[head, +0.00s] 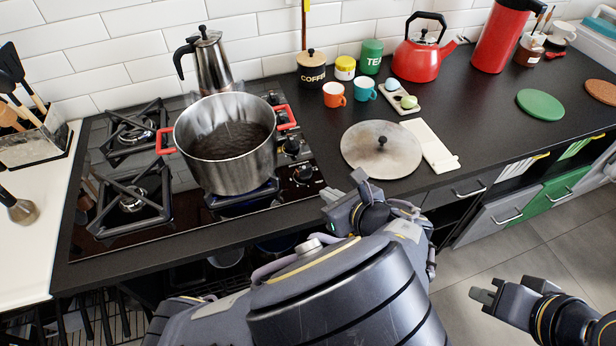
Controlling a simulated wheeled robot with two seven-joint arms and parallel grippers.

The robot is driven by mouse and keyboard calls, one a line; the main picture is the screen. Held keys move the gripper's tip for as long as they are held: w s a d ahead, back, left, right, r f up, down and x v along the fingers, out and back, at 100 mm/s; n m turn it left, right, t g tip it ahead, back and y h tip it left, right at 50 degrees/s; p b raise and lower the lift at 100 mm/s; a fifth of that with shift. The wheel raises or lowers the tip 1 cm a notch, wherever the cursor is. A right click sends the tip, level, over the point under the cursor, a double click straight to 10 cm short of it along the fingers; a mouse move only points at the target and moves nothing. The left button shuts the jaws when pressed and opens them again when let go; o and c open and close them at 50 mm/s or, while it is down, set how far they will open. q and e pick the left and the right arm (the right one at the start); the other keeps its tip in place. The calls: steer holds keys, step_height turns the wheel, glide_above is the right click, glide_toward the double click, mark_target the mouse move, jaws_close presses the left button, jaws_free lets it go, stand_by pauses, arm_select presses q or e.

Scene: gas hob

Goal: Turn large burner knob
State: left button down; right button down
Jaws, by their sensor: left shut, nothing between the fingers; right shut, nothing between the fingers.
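The gas hob (75,225) is a dark glass panel set in the black counter. Its control knobs sit along its right side. The front knob (304,175) shows clearly, and another knob (292,147) is behind it. Others further back are partly hidden by the pot handle. A large steel pot (232,165) with red handles stands over the right-hand burners and hides most of them. My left gripper (330,199) is shut and empty at the counter's front edge, just right of and nearer than the front knob, apart from it. My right gripper (480,295) is shut and empty over the floor at lower right.
A moka pot (209,62) stands behind the steel pot. A round lid (380,152) and white board (432,146) lie on the counter right of the hob. Cups, jars and a red kettle (420,60) stand further back. Drawers (500,210) line the counter front.

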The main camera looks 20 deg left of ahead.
mark_target(302, 174)
arm_select(q)
steer(key=x, duration=0.2)
steer(key=r+x, duration=0.1)
steer(key=x, duration=0.4)
steer(key=shift+w+a+b, duration=0.3)
steer(key=shift+w+a, duration=0.4)
steer(key=shift+r, duration=0.1)
